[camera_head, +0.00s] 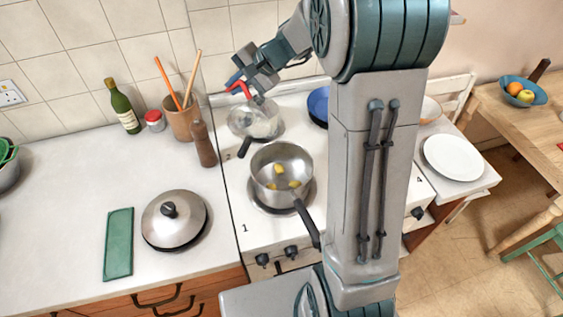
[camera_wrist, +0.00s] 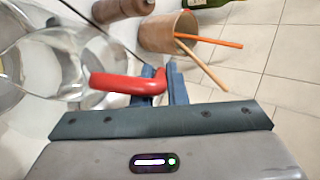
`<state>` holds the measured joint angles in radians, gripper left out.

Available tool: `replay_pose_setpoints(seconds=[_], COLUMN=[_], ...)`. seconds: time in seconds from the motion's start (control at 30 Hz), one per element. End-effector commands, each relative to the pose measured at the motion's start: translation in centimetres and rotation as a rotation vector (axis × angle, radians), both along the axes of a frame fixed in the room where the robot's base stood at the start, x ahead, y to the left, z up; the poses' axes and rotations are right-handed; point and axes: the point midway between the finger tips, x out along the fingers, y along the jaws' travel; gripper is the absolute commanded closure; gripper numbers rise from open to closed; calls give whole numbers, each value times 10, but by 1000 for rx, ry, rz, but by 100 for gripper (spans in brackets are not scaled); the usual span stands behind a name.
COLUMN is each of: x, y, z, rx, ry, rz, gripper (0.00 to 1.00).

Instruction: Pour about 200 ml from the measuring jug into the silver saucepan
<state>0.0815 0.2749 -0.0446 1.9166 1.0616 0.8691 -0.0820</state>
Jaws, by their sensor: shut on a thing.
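The silver saucepan (camera_head: 264,186) stands on the front left of the white hob, its dark handle towards the front right. The measuring jug is clear, with a red handle (camera_head: 240,89). My gripper (camera_head: 246,80) is shut on this handle, above the back left of the hob, behind and left of the saucepan. In the wrist view the red handle (camera_wrist: 125,84) lies at the jaws, and the clear jug body (camera_wrist: 40,45) extends left. I cannot tell the liquid level in the jug.
Another pan with a dark handle (camera_head: 244,147) is below the jug on the hob. A pepper mill (camera_head: 204,144), utensil pot (camera_head: 184,121) and green bottle (camera_head: 123,106) stand to the left. A lid (camera_head: 174,220) lies on the worktop. My arm hides part of the right side.

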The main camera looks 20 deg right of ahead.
Motion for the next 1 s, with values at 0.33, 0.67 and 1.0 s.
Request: replay_pose_setpoints(seconds=[0.33, 0.67, 1.0], x=[-4, -9, -15], y=[-3, -5, -8], z=[-6, -5, -4], rx=[25, 50, 77], ry=[-46, -98, -148], rz=[-1, -1, -1], gripper=[100, 100, 100])
